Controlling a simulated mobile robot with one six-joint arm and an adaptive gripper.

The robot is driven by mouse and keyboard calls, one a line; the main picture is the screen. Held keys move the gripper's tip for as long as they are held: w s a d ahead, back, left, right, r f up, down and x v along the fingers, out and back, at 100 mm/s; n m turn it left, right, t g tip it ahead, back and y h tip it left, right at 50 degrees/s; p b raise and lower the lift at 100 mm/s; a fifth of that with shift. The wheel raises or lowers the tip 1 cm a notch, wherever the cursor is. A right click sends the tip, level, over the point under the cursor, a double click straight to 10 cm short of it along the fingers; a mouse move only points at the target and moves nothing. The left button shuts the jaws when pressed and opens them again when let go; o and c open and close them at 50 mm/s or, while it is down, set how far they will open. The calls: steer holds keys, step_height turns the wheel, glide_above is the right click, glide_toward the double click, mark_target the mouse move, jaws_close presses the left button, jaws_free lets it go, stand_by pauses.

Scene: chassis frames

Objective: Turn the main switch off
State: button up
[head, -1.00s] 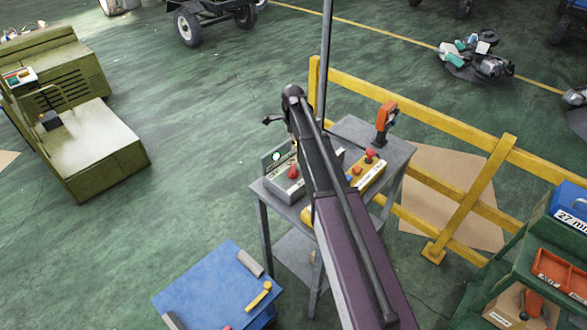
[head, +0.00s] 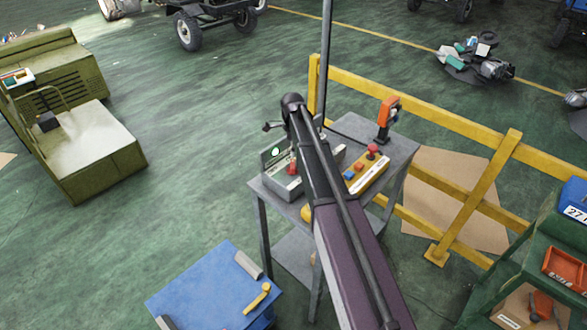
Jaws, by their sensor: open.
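A grey switch box (head: 282,184) with a red handle (head: 292,168) stands at the left of a grey metal table (head: 262,186). A round pale green lamp or dial (head: 275,152) sits on its raised back panel. My arm crosses the table from the lower right and hides the box's right side. The small dark end of my gripper (head: 271,127) shows left of the arm's top, above and behind the box in the picture. It looks open and empty, apart from the red handle. The handle's exact position is too small to tell.
A yellow control box (head: 372,178) with a red mushroom button and an orange upright device (head: 387,115) stand right of my arm. A yellow railing (head: 440,110) runs behind the table.

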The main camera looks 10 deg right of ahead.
mark_target(293, 163)
steer(key=shift+f+b, duration=3.6)
steer(key=shift+f, duration=0.3)
steer(key=c, duration=0.9)
